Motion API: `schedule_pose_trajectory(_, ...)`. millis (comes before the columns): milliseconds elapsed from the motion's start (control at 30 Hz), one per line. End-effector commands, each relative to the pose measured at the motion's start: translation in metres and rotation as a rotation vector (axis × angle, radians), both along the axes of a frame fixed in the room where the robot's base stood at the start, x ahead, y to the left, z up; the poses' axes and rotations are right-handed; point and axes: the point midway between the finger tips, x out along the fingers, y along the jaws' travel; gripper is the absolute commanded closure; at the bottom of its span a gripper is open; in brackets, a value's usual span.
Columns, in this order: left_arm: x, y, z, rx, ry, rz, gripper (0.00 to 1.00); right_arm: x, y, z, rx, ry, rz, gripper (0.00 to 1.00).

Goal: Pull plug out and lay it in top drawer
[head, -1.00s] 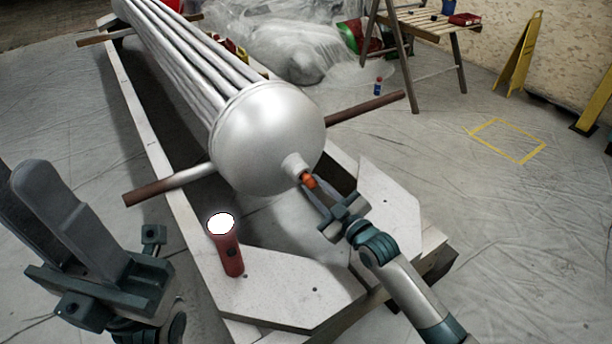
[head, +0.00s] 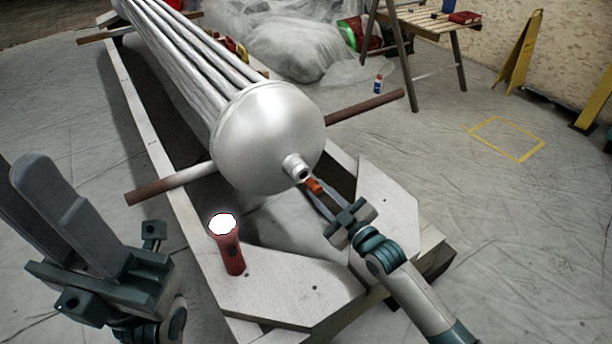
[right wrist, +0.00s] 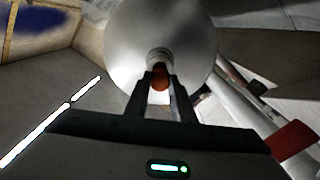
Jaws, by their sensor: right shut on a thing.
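The orange plug (head: 314,186) is held between the fingertips of my right gripper (head: 316,191), just off the short nozzle (head: 297,168) on the domed end of the metal vessel (head: 268,135). The nozzle's dark bore shows in the head view, with the plug just in front of it. In the right wrist view the plug (right wrist: 160,78) is between the two dark fingers, with the dome (right wrist: 160,30) behind. No drawer is in view.
A lit red flashlight (head: 231,250) stands on the pale cradle board (head: 285,290) left of my right arm. Brown bars (head: 365,107) stick out beside the vessel. A wooden trestle table (head: 425,25) and yellow floor sign (head: 517,55) stand farther back.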

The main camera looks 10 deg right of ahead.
Motion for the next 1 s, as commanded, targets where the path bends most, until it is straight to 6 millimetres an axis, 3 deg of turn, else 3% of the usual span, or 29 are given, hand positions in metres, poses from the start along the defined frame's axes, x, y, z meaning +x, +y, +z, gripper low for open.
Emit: schedule_pose_trajectory(1000,0.000,0.000,0.012,0.000,0.000,0.000,0.71,-0.015,-0.006,0.002,0.000,0.000,0.000,1.00)
